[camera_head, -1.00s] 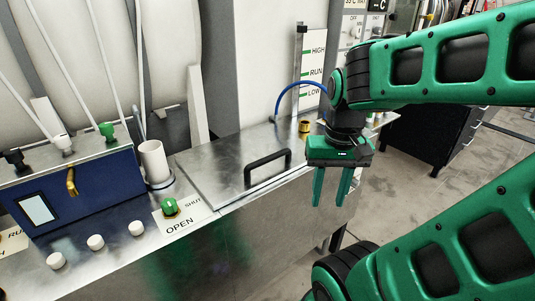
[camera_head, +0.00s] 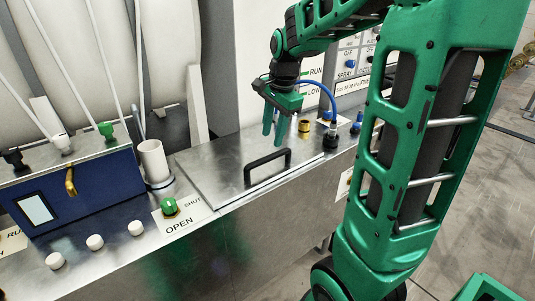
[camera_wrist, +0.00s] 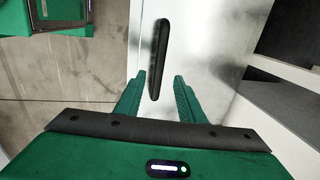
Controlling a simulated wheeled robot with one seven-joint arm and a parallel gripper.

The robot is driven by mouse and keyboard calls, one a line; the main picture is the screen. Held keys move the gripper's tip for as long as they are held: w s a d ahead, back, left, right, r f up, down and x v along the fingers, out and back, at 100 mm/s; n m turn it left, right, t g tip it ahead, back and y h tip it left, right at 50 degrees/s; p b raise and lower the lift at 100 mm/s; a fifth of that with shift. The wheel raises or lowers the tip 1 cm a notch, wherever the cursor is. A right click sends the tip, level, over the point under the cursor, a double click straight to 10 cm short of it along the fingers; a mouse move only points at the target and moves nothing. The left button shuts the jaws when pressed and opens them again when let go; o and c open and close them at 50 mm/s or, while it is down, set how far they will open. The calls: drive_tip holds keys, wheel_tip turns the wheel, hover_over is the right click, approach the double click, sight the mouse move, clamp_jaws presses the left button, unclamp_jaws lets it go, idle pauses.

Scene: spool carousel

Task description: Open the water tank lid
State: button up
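The water tank lid (camera_head: 215,173) is a flat metal plate lying closed on the bench top. Its black bar handle (camera_head: 267,168) stands up near the front edge. My gripper (camera_head: 273,137) is above the lid, behind and above the handle in the head view, with green fingers pointing down. In the wrist view the handle (camera_wrist: 159,60) shows as a dark bar ahead of and between the fingertips of my gripper (camera_wrist: 160,82). The fingers are apart and nothing is held. I cannot tell the exact height of the fingertips above the handle.
A green knob (camera_head: 169,206) on an OPEN/SHUT plate sits left of the lid. A white cup (camera_head: 154,162) and a blue box (camera_head: 75,190) stand further left. A brass fitting (camera_head: 304,128) and a blue hose (camera_head: 323,88) are behind the lid's right end.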

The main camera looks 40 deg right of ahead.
sight(269, 156)
drive_tip(key=f, duration=0.2)
drive_tip(key=w+f, duration=0.1)
drive_tip(key=f, duration=0.5)
drive_tip(key=shift+w+f, duration=0.1)
drive_tip(key=shift+w, duration=0.15)
drive_tip(key=shift+c, duration=0.4)
clamp_jaws()
